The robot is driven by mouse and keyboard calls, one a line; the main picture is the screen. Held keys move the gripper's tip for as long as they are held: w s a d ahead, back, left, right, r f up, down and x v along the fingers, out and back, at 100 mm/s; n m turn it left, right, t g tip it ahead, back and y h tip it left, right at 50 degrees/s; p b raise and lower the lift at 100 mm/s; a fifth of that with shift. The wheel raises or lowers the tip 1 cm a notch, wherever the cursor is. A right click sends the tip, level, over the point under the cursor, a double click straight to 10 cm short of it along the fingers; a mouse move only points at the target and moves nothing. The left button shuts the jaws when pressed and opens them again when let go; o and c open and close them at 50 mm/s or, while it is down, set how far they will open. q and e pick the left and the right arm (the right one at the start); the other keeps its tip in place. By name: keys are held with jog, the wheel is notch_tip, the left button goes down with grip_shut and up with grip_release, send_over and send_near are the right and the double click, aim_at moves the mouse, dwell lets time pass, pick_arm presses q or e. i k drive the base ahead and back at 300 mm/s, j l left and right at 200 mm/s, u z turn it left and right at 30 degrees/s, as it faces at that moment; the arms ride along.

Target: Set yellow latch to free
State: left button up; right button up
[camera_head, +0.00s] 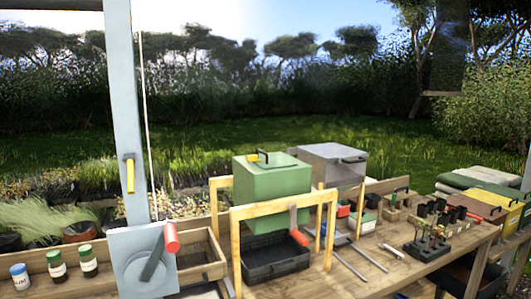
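A yellow latch-like handle (130,176) hangs straight down from a small dark mount on the pale blue post at the left. I cannot tell from the picture alone which of the two is the latch named, nor whether either is set to free. Neither of my grippers is in view.
A pale blue winch plate (128,240) with a red-handled crank (171,238) sits low on the post, beside a thin upright cord. Small bottles (57,266) stand at the left.

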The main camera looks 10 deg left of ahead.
aim_at(252, 158)
jog(key=i+l, duration=0.25)
jog(key=l, duration=0.15)
jog(key=i+l, duration=0.25)
jog(key=l, duration=0.15)
jog(key=i+l, duration=0.2)
jog(key=l, duration=0.2)
jog(key=i+l, duration=0.25)
jog(key=l, duration=0.15)
jog(key=i+l, duration=0.25)
jog(key=l, duration=0.15)
